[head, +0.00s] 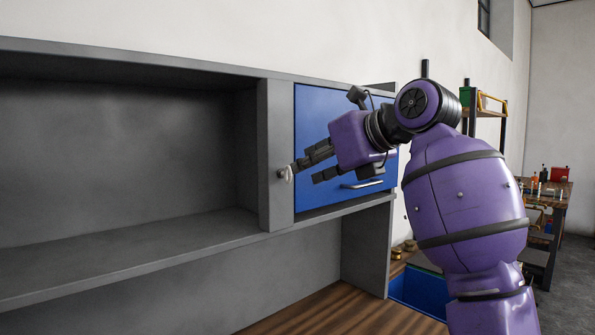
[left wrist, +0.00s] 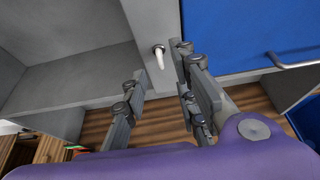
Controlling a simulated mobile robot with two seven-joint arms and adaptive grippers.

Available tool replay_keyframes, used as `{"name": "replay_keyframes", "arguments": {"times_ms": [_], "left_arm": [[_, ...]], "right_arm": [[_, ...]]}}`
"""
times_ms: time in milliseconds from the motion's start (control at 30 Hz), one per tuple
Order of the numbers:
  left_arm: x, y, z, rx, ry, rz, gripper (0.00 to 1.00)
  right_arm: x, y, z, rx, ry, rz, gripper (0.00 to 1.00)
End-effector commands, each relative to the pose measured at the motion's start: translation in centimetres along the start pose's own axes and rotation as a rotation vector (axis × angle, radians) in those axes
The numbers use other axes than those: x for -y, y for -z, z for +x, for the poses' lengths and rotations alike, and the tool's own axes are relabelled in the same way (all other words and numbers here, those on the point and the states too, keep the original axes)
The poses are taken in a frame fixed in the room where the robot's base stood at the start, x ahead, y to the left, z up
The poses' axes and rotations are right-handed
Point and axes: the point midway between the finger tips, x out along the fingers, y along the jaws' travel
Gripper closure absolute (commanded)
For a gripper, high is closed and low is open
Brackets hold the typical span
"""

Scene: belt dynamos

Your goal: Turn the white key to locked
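The small white key (head: 287,174) sits in a round lock on the grey upright post left of the blue door (head: 310,115). Its handle hangs roughly downward in the head view. In the left wrist view, the key (left wrist: 160,58) shows between the lines of the two fingertips, closer to the right-hand finger. My left gripper (head: 306,171) is open, its fingers clearly apart, with one fingertip close to the key. I cannot tell whether it touches. The gripper shows with both fingers in the left wrist view (left wrist: 159,64). My right gripper is not in view.
An empty grey shelf (head: 130,250) opens left of the post. The blue door has a metal bar handle (head: 362,184). A brown wooden worktop (head: 340,312) lies below. A blue bin (head: 420,290) stands at lower right, beside the arm.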

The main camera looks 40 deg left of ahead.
Motion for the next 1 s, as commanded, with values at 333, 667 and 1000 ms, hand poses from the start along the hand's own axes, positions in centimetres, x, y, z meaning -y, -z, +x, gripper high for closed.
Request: {"name": "replay_keyframes", "arguments": {"times_ms": [333,667,1000], "left_arm": [[0.0,0.0,-5.9,0.000,0.001,0.000,0.73],[0.0,0.0,-6.6,0.000,0.000,0.000,0.73],[0.0,0.0,-6.6,0.000,0.000,0.001,0.73]], "right_arm": [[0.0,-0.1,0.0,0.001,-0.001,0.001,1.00],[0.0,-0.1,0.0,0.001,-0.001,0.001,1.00],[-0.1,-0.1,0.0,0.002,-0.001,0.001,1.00]]}}
